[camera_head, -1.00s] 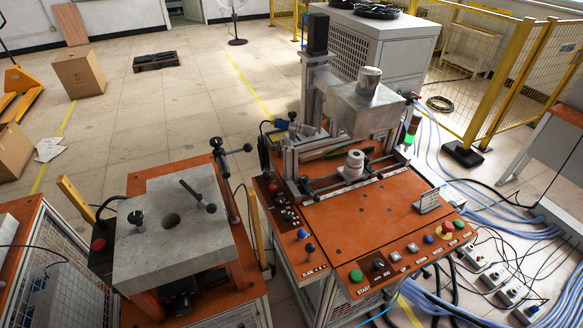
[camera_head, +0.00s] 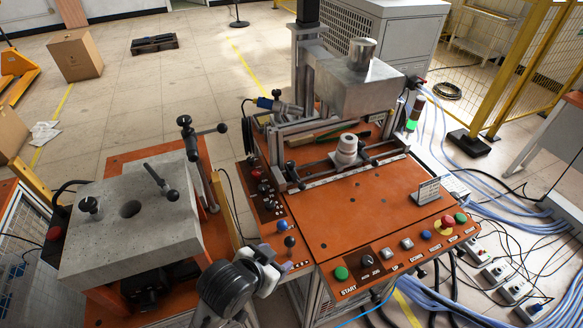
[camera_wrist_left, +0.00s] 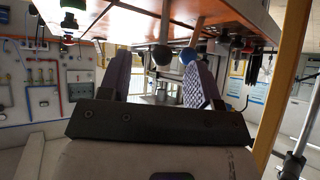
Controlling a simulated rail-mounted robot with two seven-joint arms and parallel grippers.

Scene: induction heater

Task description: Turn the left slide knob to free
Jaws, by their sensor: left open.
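The control table (camera_head: 365,225) has a strip marked SLIDE at its left front corner. A blue ball knob (camera_head: 283,225) and a dark ball-topped lever (camera_head: 290,241) stand there. I cannot tell whether either is the left slide knob; black knobs also sit on the slide rail, one at its left end (camera_head: 290,167). My left gripper (camera_head: 279,263) is open and empty beside the lever, at the table's left front edge. My right gripper is not in view.
A grey block fixture (camera_head: 130,230) with handles stands left of the table. A metal press head (camera_head: 360,85) stands over the back of the table. Push buttons, including a green START button (camera_head: 341,273), line the front edge. The middle of the table top is clear.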

